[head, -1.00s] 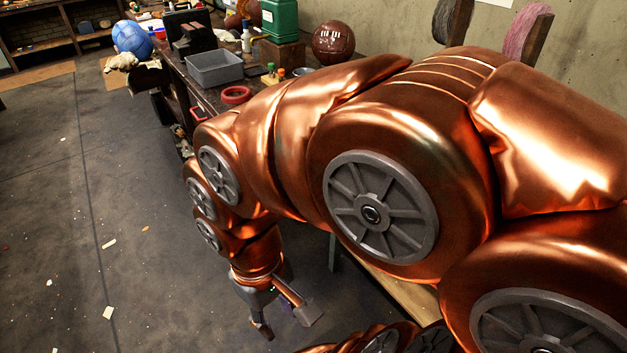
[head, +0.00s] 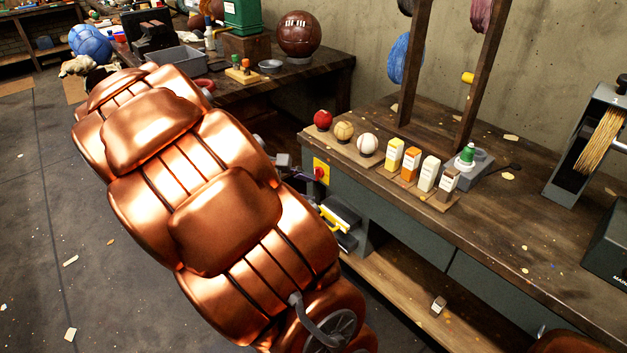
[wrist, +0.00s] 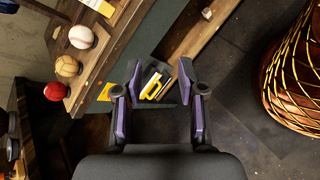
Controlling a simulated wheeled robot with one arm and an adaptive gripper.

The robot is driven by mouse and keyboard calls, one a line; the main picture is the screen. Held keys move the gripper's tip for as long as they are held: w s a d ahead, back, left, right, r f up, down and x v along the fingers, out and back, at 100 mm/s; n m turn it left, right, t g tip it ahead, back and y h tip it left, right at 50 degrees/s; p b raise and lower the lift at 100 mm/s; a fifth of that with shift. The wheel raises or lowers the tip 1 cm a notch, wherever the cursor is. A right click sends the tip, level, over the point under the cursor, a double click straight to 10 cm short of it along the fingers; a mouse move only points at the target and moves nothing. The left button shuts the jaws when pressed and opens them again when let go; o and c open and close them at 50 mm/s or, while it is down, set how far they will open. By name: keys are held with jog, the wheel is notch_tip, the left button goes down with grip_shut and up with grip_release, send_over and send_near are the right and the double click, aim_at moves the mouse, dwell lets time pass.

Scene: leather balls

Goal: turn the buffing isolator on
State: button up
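The isolator (head: 321,172) is a yellow plate with a red knob on the front of the grey workbench, near its left end in the head view. I cannot read its knob position. In the wrist view a yellow patch (wrist: 105,92), apparently the isolator's plate, lies left of the left finger; its knob is not clear there. My gripper (wrist: 159,72) is open and empty, its purple-padded fingers apart. A yellow-handled thing (wrist: 152,86) shows between the fingers, farther off. In the head view my arm hides most of the gripper.
A red ball (head: 323,120), a tan ball and a white ball stand along the bench's edge above the isolator. The yellow-handled thing (head: 341,216) sits below the isolator. A lower wooden shelf (head: 400,293) runs beneath the bench.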

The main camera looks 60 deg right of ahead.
jog(key=w+d+f+n+g+h+b, duration=0.1)
jog(key=w+d+f+n+h+b, duration=0.55)
jog(key=d, duration=0.55)
jog(key=n+t+h+b, duration=0.2)
jog(key=n+t+b, duration=0.1)
jog(key=n+b, duration=0.15)
send_near(315, 170)
jog(key=d, duration=0.2)
jog(key=shift+x, duration=3.8)
jog(key=shift+s, duration=0.15)
grip_shut()
jog(key=shift+n, duration=0.3)
